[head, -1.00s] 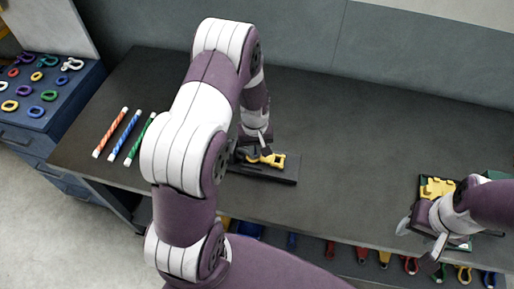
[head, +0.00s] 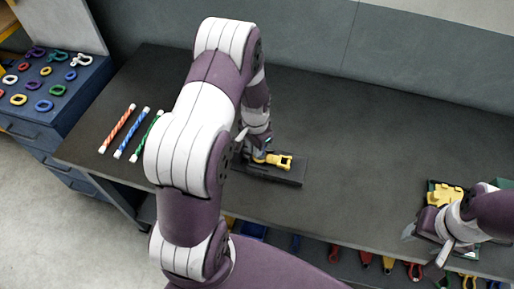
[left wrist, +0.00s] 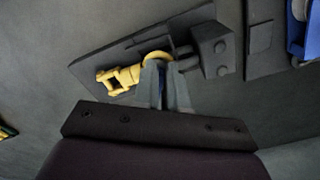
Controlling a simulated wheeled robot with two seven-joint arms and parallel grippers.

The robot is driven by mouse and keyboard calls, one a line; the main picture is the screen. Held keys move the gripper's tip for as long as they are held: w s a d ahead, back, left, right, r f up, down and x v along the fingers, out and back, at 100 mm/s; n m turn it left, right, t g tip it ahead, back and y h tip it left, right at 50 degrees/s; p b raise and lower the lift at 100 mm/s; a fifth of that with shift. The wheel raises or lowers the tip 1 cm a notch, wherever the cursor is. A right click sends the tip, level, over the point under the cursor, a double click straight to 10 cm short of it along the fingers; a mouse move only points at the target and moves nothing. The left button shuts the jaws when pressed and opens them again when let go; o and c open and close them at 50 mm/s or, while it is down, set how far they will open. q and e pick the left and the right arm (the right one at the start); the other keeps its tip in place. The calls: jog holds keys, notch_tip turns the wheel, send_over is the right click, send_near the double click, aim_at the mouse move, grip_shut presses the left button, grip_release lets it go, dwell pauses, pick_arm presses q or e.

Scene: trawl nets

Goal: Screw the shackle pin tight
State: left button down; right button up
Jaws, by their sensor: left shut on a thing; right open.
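A yellow shackle fitting (head: 280,161) lies on a dark fixture plate (head: 287,178) on the bench. In the left wrist view the yellow fitting (left wrist: 118,77) has a swivel-like end on the left and a curved bow beside my fingers. My left gripper (left wrist: 165,68) is shut at the bow, on what seems to be the shackle pin; the pin is mostly hidden between the fingers. In the head view my left gripper (head: 256,153) is partly hidden by its own wrist. My right gripper (head: 424,246) is open and empty, over the front right of the bench.
A dark block (left wrist: 212,52) stands on the plate beside the bow. Three striped rods, orange (head: 117,129), blue (head: 132,134) and green (head: 147,135), lie left. A green tray with yellow parts (head: 444,195) is near my right arm. The bench's middle right is clear.

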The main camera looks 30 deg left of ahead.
pick_arm(q)
jog(key=m, duration=0.4)
jog(key=w+a+m, duration=0.1)
jog(key=m, duration=0.1)
jog(key=shift+w+r, duration=0.1)
jog(key=shift+r, duration=0.15)
jog(key=m, duration=0.5)
jog(key=shift+w+a+b, duration=0.25)
jog(key=shift+w+b, duration=0.15)
jog(key=shift+m, duration=0.4)
jog(key=c, duration=1.2)
grip_release()
jog(key=shift+s+d, duration=0.1)
